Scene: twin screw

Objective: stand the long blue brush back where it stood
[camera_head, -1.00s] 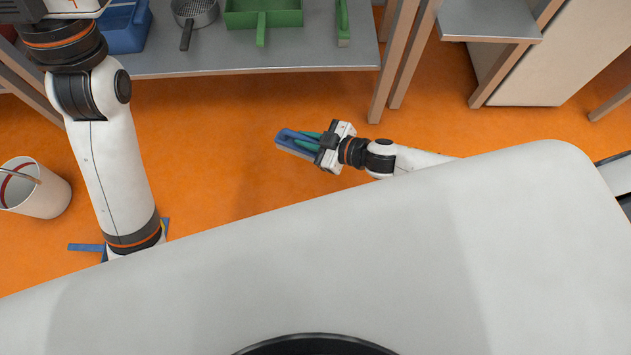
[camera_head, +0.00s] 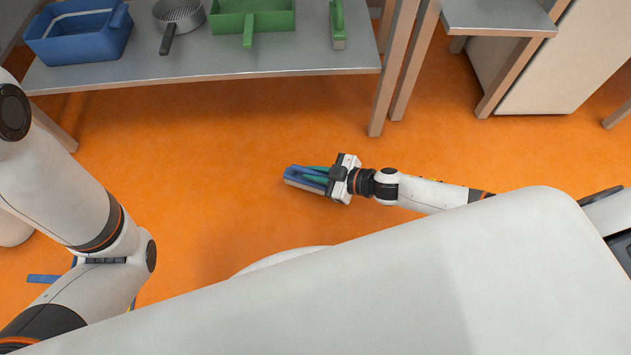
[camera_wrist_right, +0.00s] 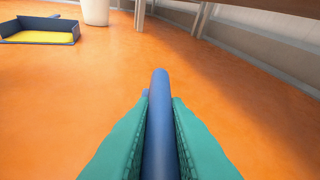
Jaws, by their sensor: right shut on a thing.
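The long blue brush (camera_head: 297,182) is in my right gripper (camera_head: 322,174), low over the orange floor in the middle of the head view. A pale strip shows along its lower side there. In the right wrist view the teal fingers (camera_wrist_right: 159,110) are shut on its blue handle (camera_wrist_right: 159,140), which points away from the camera. I cannot tell whether the brush touches the floor. My left arm crosses the left of the head view; its gripper is out of view.
A metal table (camera_head: 280,61) at the back holds a blue bin (camera_head: 80,45), a strainer (camera_head: 180,14), a green tray (camera_head: 250,22) and a green brush (camera_head: 338,25). A blue dustpan (camera_wrist_right: 40,38) with a yellow inside lies on open floor. A white bucket (camera_wrist_right: 95,12) stands behind it.

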